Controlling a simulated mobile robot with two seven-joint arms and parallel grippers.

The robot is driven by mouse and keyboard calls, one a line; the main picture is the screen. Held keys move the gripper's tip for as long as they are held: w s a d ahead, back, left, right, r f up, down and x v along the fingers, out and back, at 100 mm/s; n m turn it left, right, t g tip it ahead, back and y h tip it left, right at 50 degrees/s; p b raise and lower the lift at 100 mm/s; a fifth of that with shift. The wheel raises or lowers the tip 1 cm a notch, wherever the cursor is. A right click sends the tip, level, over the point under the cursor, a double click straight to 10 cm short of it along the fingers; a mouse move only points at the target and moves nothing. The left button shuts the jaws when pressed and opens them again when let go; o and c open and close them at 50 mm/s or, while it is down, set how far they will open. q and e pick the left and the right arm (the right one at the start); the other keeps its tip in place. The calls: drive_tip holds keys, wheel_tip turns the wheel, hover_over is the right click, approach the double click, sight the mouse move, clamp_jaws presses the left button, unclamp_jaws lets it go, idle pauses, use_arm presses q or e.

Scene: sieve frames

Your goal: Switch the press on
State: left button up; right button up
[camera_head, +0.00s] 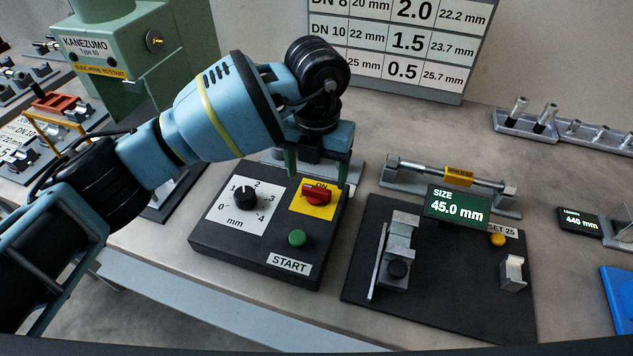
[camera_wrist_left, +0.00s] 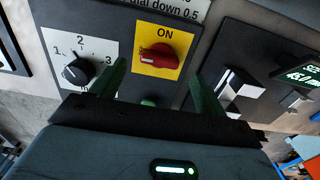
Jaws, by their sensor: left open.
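The green press (camera_head: 100,50) stands at the back left, marked KANEZUMO. A black control box (camera_head: 222,240) lies on the bench in front. Its red rotary switch (camera_head: 316,192) sits on a yellow plate (camera_head: 313,209) marked ON; the switch also shows in the left wrist view (camera_wrist_left: 158,55), its bar lying roughly crosswise below the ON mark. The box also has a black dial (camera_head: 245,197) and a green START button (camera_head: 297,238). My left gripper (camera_head: 317,170) is open above the switch, apart from it; its green fingers (camera_wrist_left: 158,75) point toward either side of it. My right gripper is not in view.
Right of the box is a dark fixture (camera_head: 440,300) with a SIZE display (camera_head: 458,206) reading 45.0 mm. A rod in a stand (camera_head: 440,172) lies behind it. A number chart (camera_head: 400,45) stands at the back. A blue tray (camera_head: 618,298) is at the right edge.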

sight(316, 188)
use_arm(q)
drive_tip(key=shift+f, duration=2.1)
drive_tip(key=c, duration=1)
